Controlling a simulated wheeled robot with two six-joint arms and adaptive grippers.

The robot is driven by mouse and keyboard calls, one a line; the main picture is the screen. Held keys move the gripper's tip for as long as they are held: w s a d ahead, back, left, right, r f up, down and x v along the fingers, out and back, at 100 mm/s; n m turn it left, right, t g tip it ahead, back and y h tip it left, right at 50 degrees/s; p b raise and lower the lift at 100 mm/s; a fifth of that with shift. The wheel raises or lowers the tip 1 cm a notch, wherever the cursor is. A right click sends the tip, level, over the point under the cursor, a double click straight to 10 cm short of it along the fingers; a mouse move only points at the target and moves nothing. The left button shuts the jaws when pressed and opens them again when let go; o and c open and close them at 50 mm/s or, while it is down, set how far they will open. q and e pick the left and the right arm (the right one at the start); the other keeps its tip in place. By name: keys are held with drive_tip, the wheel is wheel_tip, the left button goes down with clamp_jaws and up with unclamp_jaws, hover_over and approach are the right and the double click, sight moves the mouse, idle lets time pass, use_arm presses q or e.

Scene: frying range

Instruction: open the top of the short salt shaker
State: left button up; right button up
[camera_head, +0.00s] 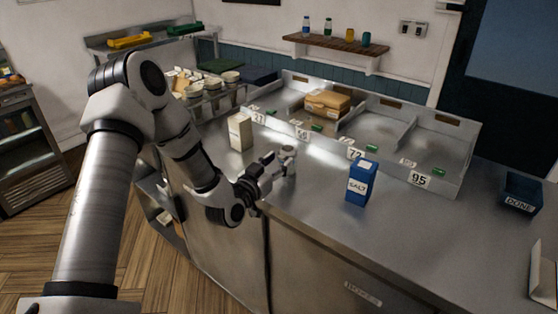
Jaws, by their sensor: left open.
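A small pale-grey shaker (288,158) with a rounded top stands on the steel counter, left of the blue salt box; its label cannot be read. My left gripper (275,172) is open, just to the left of the shaker, with its fingers pointing at it. I cannot tell whether a finger touches the shaker, and its lower side is partly hidden by the gripper. The taller blue box (359,184) marked SALT stands upright to the right. My right gripper is not in view.
A white carton (240,132) stands behind and left of the gripper. Numbered steel bins (440,158) line the counter's back, one holding a brown package (327,103). A dark blue DONE tray (521,193) sits at far right.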

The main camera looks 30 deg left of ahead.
use_arm(q)
drive_tip(key=shift+w+a, duration=0.1)
drive_tip(key=shift+w, duration=0.2)
drive_tip(key=shift+s+a, duration=0.1)
drive_tip(key=shift+a, duration=0.05)
